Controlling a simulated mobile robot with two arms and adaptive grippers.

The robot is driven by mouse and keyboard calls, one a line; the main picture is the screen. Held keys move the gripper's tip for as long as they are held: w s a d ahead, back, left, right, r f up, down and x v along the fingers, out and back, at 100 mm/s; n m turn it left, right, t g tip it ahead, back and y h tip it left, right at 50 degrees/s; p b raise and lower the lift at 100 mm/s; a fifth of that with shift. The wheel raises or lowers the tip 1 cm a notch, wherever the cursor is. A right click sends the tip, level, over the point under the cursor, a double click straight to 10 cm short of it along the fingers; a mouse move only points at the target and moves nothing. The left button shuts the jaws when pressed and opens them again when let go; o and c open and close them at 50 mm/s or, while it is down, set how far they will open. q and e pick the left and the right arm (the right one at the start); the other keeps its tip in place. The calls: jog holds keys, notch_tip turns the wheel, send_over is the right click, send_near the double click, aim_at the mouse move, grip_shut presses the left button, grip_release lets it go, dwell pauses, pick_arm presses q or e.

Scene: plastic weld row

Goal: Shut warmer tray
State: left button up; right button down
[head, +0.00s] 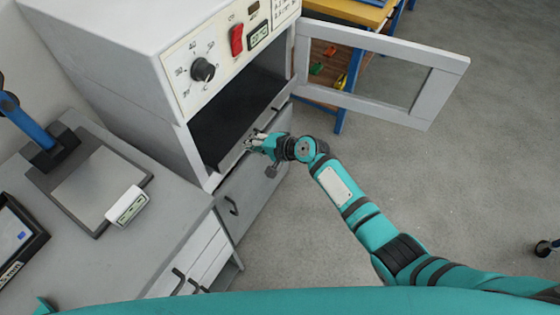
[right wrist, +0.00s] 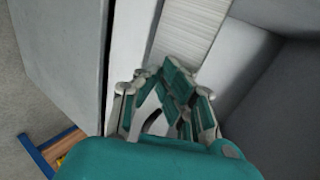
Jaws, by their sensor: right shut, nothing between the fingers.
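The warmer (head: 135,50) is a light grey cabinet with a dial and a red switch. Its windowed door (head: 440,90) stands wide open to the right. Inside the opening is a dark surface with a pale front strip, which seems to be the tray (head: 235,108); I cannot tell how far in it sits. My right gripper (head: 252,144) is shut and empty at this front strip. In the right wrist view the shut fingers (right wrist: 166,88) are close to pale panels and a ribbed strip (right wrist: 190,28).
A grey lower cabinet front with a dark handle (head: 231,206) is below the opening. A grey counter (head: 150,235) at left holds a scale-like plate (head: 95,185) and a small display. A yellow-topped bench (head: 350,12) stands behind the door. Floor at right is mostly clear.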

aim_at(228, 139)
jog(key=w+a+b, duration=0.1)
jog(key=a, duration=0.1)
jog(key=w+a+b, duration=0.1)
jog(key=w+a, duration=0.1)
jog(key=a, duration=0.1)
jog(key=w+a+b, duration=0.1)
jog(key=w+a, duration=0.1)
jog(key=shift+a+f+b, duration=0.15)
jog(key=shift+a+b, duration=0.05)
jog(key=shift+b, duration=0.15)
jog(key=shift+r, duration=0.2)
jog(key=shift+w+a, duration=0.1)
